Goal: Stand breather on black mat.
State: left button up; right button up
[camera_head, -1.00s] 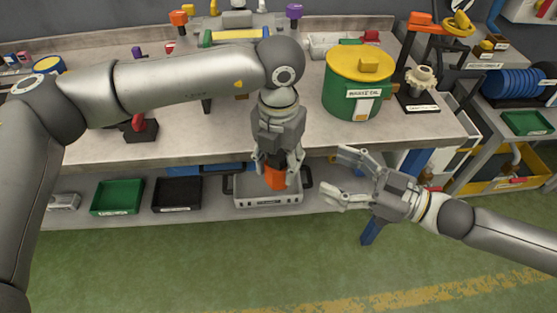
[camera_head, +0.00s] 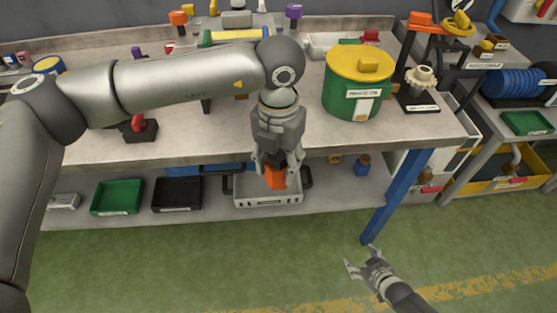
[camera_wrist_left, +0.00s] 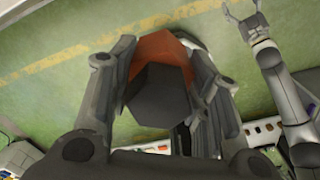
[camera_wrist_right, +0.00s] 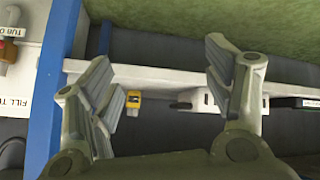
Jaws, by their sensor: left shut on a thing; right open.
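My left gripper (camera_head: 276,168) is shut on an orange piece with a black hexagonal end, which I take to be the breather (camera_head: 275,179). In the left wrist view the breather (camera_wrist_left: 165,62) sits between the two fingers, its dark hexagonal end towards the camera. It is held in front of the bench edge, and in the head view it overlaps the grey tray on the lower shelf. My right gripper (camera_head: 360,258) is open and empty, low over the green floor at the right. I cannot make out a black mat for certain.
The grey tray (camera_head: 268,202) stands on the lower shelf, with a black bin (camera_head: 177,194) and a green bin (camera_head: 117,197) to its left. A green pot with a yellow lid (camera_head: 345,101) stands on the bench (camera_head: 220,139). A blue bench leg (camera_head: 398,195) is at the right.

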jog(key=s+a+f+m+g, duration=0.1)
jog(key=s+f, duration=0.4)
jog(key=s, duration=0.5)
jog(key=s+a+f+m+g+h, duration=0.1)
jog(key=s+a+f+g, duration=0.2)
jog(key=s, duration=0.8)
jog(key=s+a+f+m+g, duration=0.1)
jog(key=s+f+g, duration=0.2)
jog(key=s+f, duration=0.4)
jog(key=s, duration=0.4)
jog(key=shift+a+f+g+h, duration=0.15)
jog(key=shift+a+g+h, duration=0.25)
jog(key=shift+s, duration=0.1)
